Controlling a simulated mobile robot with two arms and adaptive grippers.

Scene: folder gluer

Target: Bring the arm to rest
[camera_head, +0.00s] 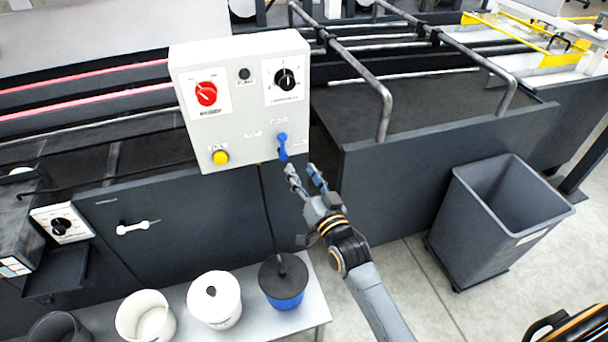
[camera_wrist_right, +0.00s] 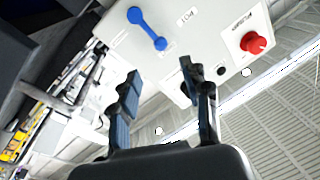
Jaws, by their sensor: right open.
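My right gripper (camera_head: 306,178) is open and empty, its two fingers apart just below the lower right of the grey control box (camera_head: 240,122). In the right wrist view its fingers (camera_wrist_right: 160,95) stand apart with nothing between them. The blue lever (camera_head: 282,147) on the box is just above the fingertips; in the wrist view the blue lever (camera_wrist_right: 147,28) lies beyond the left finger. I cannot tell from the head view whether a fingertip touches it. My left gripper is not in view.
The box carries a red rotary switch (camera_head: 206,94), a black knob (camera_head: 286,79) and a yellow button (camera_head: 220,157). Several buckets stand on a low bench (camera_head: 312,300), one with a blue body and black lid (camera_head: 283,283). A grey bin (camera_head: 497,222) stands right. Metal rails (camera_head: 384,100) cross the machine.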

